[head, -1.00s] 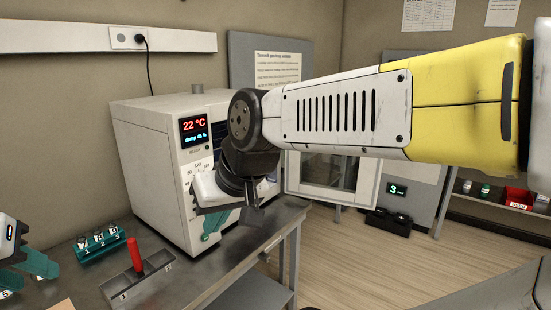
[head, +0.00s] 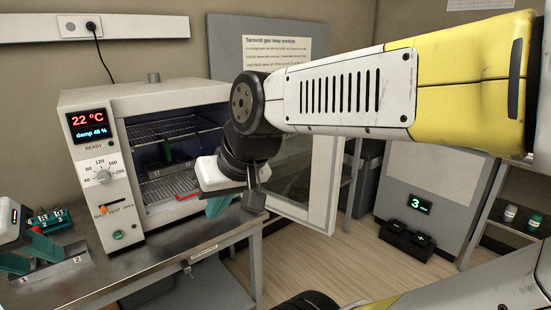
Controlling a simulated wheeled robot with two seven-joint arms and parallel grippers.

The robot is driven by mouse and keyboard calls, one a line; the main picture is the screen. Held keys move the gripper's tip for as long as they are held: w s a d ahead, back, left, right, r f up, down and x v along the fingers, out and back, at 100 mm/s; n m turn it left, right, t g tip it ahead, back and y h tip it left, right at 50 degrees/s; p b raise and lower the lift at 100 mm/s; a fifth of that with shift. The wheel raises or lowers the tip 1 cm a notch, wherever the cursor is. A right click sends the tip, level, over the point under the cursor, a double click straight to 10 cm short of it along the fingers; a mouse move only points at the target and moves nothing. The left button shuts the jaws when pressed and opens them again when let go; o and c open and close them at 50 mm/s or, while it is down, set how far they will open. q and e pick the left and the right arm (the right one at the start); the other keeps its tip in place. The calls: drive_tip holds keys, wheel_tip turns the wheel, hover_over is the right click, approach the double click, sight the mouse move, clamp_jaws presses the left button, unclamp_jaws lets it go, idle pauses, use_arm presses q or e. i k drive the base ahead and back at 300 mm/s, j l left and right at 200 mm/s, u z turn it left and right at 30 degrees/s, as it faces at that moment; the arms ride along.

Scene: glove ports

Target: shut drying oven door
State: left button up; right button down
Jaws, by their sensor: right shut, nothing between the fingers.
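The drying oven (head: 75,100) stands on the bench with its front open. Its white-framed door (head: 321,190), with a glass window, stands swung out at the right of the opening. Part of the door is hidden behind my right arm. My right gripper (head: 217,206) is shut and empty, its teal fingers pointing down in front of the lower right of the opening. I cannot tell whether it touches anything. My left gripper (head: 30,254) is at the left edge, over the bench in front of the oven, with its teal fingers apart and its body partly out of frame.
Wire racks and a tray with a dark green handle (head: 167,150) are inside the oven. A red piece (head: 187,196) shows at its lower edge. A tray (head: 70,268) and a teal vial rack (head: 58,216) are on the bench. Open floor (head: 320,260) lies right of the bench.

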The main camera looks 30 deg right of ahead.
sight(328, 150)
drive_tip(key=l+u, duration=0.15)
drive_tip(key=l, duration=0.3)
drive_tip(key=k+l+u, duration=0.15)
drive_tip(key=l, duration=0.25)
drive_tip(key=l+u, duration=0.1)
drive_tip(key=l, duration=0.35)
drive_tip(key=k+l+u, duration=0.15)
drive_tip(key=l, duration=0.25)
drive_tip(key=k+l+u, duration=0.15)
drive_tip(key=l, duration=0.25)
drive_tip(key=k+l+u, duration=0.15)
drive_tip(key=l, duration=0.25)
drive_tip(key=k+l+u, duration=0.15)
drive_tip(key=l, duration=0.25)
drive_tip(key=l+u, duration=0.3)
drive_tip(key=l, duration=1.5)
drive_tip(key=k+j+z, duration=0.15)
drive_tip(key=j+z, duration=0.15)
drive_tip(key=j, duration=0.15)
drive_tip(key=j+z, duration=0.1)
